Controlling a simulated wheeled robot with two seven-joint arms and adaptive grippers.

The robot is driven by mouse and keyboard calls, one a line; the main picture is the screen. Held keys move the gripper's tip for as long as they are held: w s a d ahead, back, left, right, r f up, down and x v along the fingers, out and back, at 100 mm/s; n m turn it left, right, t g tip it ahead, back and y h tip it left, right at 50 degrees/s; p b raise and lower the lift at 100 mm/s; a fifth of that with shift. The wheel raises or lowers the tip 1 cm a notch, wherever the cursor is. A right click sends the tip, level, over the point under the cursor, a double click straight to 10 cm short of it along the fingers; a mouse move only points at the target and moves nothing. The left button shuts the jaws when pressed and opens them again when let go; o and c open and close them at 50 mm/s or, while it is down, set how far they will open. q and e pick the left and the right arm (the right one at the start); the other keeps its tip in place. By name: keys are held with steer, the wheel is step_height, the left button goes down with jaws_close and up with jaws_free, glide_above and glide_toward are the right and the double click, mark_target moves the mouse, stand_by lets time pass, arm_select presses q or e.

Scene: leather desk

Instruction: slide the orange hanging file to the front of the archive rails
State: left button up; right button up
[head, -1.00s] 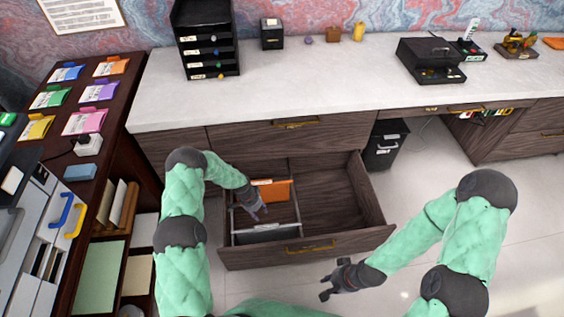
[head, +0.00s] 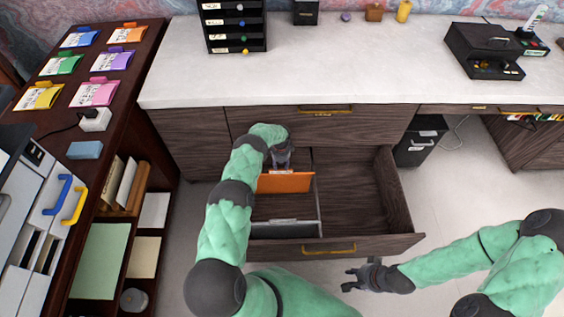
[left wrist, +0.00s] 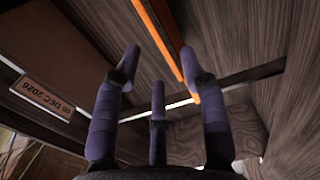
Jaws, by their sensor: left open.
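The orange hanging file (head: 285,183) hangs across the archive rails (head: 318,205) toward the back of the open drawer, at its left side in the head view. A grey hanging file (head: 285,229) hangs at the front end of the rails. My left gripper (head: 281,160) is at the far side of the orange file, low over the back of the drawer. In the left wrist view, its fingers (left wrist: 160,65) are spread, and the orange file's edge (left wrist: 163,40) runs between them. I cannot tell whether they touch it. My right gripper (head: 350,279) is open and empty outside the drawer.
The drawer's right half (head: 355,195) is empty. The drawer front (head: 345,246) has a brass handle. The desk top (head: 330,65) lies above and behind. A dark shelf unit (head: 140,100) stands at the left. A black bin (head: 420,140) stands right of the drawer.

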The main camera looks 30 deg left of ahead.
mark_target(281, 174)
arm_select(q)
steer(key=shift+f+b, duration=1.3)
steer(key=shift+f, duration=1.9)
jaws_close()
steer(key=s+d+p, duration=0.5)
steer(key=s+p, duration=0.3)
steer(key=p, duration=0.1)
steer(key=s+d+p, duration=0.5)
steer(key=s+p, duration=0.4)
steer(key=p, duration=0.1)
steer(key=shift+s+d, duration=0.3)
steer(key=shift+d, duration=0.1)
stand_by(0.5)
